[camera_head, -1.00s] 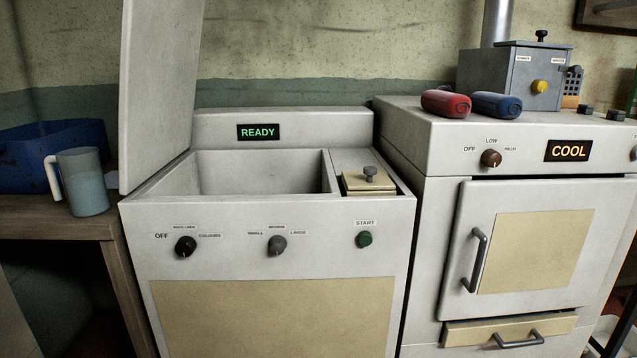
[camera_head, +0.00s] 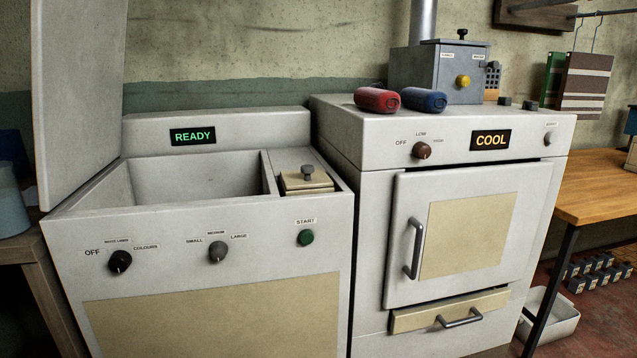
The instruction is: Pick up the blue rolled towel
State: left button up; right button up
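A blue rolled towel (camera_head: 424,100) lies on top of the right-hand white machine, the one whose display reads COOL. A red rolled towel (camera_head: 377,100) lies just left of it, almost end to end with it. A grey metal box (camera_head: 455,70) with a yellow knob stands close behind the blue roll. Neither of my grippers shows in the head view.
The COOL machine (camera_head: 540,140) has knobs along its front panel and a door with a handle. Left of it stands the READY machine (camera_head: 330,215) with its lid raised and its tub open. A wooden table (camera_head: 600,185) stands at right, with a white bin (camera_head: 560,315) low beside it.

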aim_at(429, 101)
jog(key=i+l+u, duration=0.15)
jog(key=l+u, duration=0.35)
jog(key=i+l+u, duration=0.1)
jog(key=l+u, duration=0.35)
jog(key=j+z, duration=0.15)
jog(key=z, duration=1.8)
